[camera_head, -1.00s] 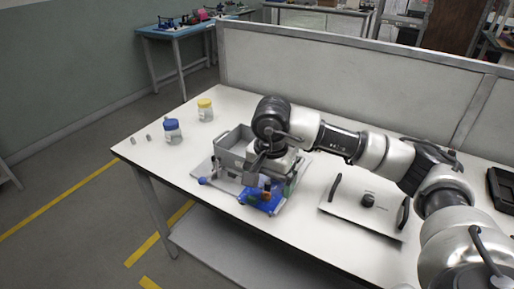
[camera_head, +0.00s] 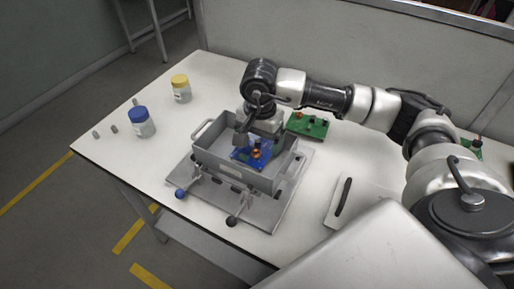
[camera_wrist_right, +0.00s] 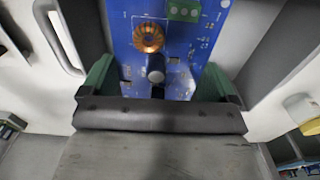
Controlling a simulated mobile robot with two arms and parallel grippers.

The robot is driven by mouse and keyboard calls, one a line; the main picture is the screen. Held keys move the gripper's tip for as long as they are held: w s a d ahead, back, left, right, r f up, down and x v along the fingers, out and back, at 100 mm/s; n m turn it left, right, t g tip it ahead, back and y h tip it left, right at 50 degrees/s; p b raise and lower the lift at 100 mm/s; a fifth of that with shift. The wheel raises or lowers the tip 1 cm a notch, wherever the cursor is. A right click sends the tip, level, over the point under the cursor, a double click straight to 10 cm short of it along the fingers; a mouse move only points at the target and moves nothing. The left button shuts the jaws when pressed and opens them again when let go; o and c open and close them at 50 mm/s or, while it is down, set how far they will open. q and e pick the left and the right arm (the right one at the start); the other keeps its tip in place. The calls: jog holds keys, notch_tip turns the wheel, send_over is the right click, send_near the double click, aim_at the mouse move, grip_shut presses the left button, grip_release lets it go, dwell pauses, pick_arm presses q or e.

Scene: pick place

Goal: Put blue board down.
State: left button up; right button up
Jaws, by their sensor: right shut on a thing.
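The blue board (camera_head: 250,158), with a copper coil on it, is within the outline of the grey bin (camera_head: 232,173) in the head view. My right gripper (camera_head: 243,139) comes down from above and is shut on the board. In the right wrist view, the blue board (camera_wrist_right: 190,50) shows its coil and a green terminal block between the green fingertips of my right gripper (camera_wrist_right: 157,90). I cannot tell whether the board touches the bin's floor. My left gripper is not in view.
The bin stands on a grey plate (camera_head: 270,213) with knobs at its front. A green board (camera_head: 307,125) lies behind right. A blue-lidded jar (camera_head: 141,123) and yellow-lidded jar (camera_head: 181,90) stand left. A handled white panel (camera_head: 365,196) lies right.

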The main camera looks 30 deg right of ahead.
aim_at(259, 152)
jog(key=shift+w+f, duration=0.1)
jog(key=shift+f, duration=2.35)
jog(key=shift+f, duration=0.15)
jog(key=o, duration=0.7)
jog(key=shift+c, duration=0.2)
notch_tip(259, 152, up, 12)
jog(key=shift+r, duration=0.25)
